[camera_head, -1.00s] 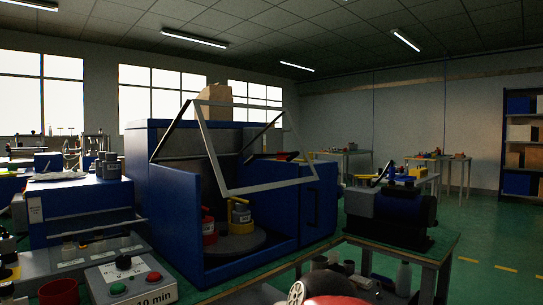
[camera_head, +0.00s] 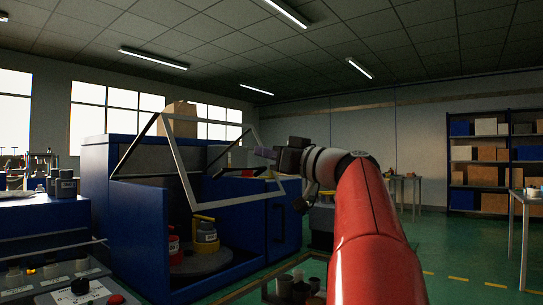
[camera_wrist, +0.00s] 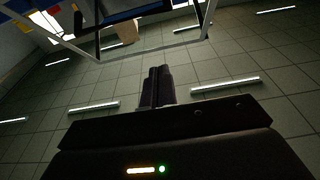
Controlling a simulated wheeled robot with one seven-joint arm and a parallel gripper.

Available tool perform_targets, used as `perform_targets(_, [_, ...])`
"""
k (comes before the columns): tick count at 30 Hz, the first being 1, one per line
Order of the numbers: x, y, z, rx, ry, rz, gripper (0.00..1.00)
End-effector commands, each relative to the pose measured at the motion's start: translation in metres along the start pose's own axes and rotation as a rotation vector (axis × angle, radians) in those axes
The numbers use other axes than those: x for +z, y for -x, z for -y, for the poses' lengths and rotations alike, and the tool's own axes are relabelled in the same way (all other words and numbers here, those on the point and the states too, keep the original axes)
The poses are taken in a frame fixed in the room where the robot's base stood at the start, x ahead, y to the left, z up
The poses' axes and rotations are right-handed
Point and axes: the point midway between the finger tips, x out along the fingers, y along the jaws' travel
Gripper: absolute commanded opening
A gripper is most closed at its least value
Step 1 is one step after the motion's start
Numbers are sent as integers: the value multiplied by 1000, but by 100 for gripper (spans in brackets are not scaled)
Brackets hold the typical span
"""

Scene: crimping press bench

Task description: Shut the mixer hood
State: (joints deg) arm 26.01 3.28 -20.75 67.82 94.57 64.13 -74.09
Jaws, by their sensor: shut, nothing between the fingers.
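The mixer is a blue cabinet (camera_head: 135,225) at the left centre of the head view. Its hood (camera_head: 181,170), a pale frame with clear panes, stands raised and tilted over the open front. Inside, a red can (camera_head: 175,250) and a yellow can (camera_head: 205,234) stand on a round plate. My gripper (camera_head: 257,152) is shut and empty, at the right side of the hood in the head view; I cannot tell whether it touches. In the wrist view my gripper (camera_wrist: 158,72) points toward the hood frame (camera_wrist: 150,50), with a visible gap in the picture.
A cardboard box (camera_head: 178,119) rests on top of the cabinet. A control panel (camera_head: 65,285) with buttons is at the front left. A small table with cups (camera_head: 290,285) is at the front. Shelves (camera_head: 490,165) stand far right; green floor (camera_head: 460,255) lies clear there.

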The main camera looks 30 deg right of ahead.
Motion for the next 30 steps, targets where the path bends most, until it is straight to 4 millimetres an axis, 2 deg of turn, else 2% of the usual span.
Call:
perform_targets(1, [-2,-14,1,-5,-2,2,0])
perform_targets(3, [-2,-30,1,-5,-2,2,0])
perform_targets(8, [-2,-62,1,-4,-3,3,0])
perform_targets(10, [16,-61,1,-1,-6,3,0])
perform_targets(15, [34,-65,1,-2,-4,2,0])
perform_targets(30, [40,-66,1,-1,-2,1,0])
